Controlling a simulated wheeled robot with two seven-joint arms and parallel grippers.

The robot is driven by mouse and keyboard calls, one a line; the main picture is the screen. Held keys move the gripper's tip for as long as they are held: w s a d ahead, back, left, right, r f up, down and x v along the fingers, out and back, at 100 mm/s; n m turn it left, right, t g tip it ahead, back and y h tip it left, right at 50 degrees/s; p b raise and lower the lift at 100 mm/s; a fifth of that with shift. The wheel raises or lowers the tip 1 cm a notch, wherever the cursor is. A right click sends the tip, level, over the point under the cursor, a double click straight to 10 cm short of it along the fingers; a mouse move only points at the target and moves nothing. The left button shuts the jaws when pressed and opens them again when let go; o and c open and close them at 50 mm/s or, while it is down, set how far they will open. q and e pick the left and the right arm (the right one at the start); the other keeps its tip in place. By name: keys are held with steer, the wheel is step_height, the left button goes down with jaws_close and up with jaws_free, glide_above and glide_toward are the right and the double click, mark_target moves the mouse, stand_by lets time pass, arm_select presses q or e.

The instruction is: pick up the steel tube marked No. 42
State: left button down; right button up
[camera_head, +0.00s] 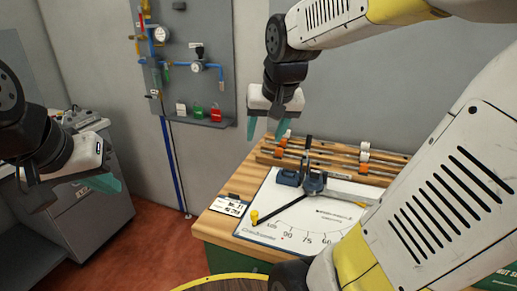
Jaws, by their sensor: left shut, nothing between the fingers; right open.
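Several thin steel tubes (325,151) lie lengthwise on a wooden rack at the back of the workbench. Orange and white pieces sit along them. No number can be read on any tube, so I cannot tell which is No. 42. My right gripper (267,129) is open and empty, fingers pointing down, above and in front of the rack's left end. My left gripper (108,184) is shut and empty at the far left, away from the bench. My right arm hides the right part of the rack and tubes.
A blue clamp-like tool (314,184) with a dark lever stands on a white angle-scale board (285,222) in front of the rack. A small printed card (229,206) lies at the bench's left edge. A gauge panel (187,60) hangs behind. A grey cabinet (85,190) stands left.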

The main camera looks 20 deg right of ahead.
steer(key=w+d+f+m+g+h, duration=0.1)
steer(key=w+d+f, duration=0.1)
steer(key=w, duration=0.4)
steer(key=w+d+f+m+h, duration=0.1)
steer(key=w+d, duration=0.2)
steer(key=w, duration=0.2)
steer(key=m+g+h, duration=0.1)
steer(key=m, duration=0.2)
glide_toward(279, 149)
steer(key=x, duration=0.8)
steer(key=shift+w+d+f, duration=0.15)
steer(key=shift+w+f, duration=0.1)
steer(key=shift+f, duration=0.1)
jaws_close()
